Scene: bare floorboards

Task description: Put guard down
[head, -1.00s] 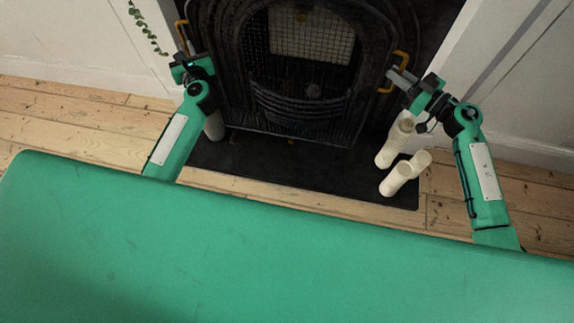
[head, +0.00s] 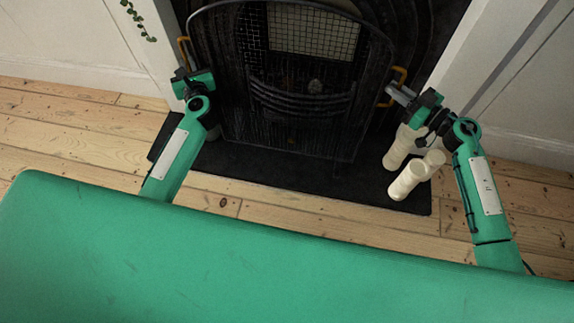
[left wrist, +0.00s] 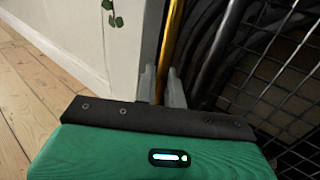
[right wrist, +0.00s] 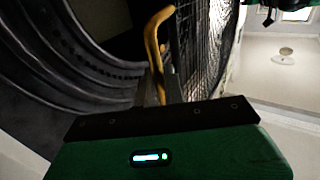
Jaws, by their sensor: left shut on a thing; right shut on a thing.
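The guard (head: 372,125) is a dark wire-mesh fire screen with an arched top frame and brass side handles. It stands roughly upright in front of the black fireplace, over the dark hearth slab (head: 300,180). I cannot tell whether its bottom edge touches the slab. My left gripper (head: 184,68) is shut on the left brass handle, which also shows between the fingers in the left wrist view (left wrist: 171,45). My right gripper (head: 390,92) is shut on the right brass handle, seen in the right wrist view (right wrist: 154,45).
A trailing plant (head: 138,20) hangs at the upper left. White surround walls flank the fireplace. Bare floorboards (head: 80,140) lie open at the left.

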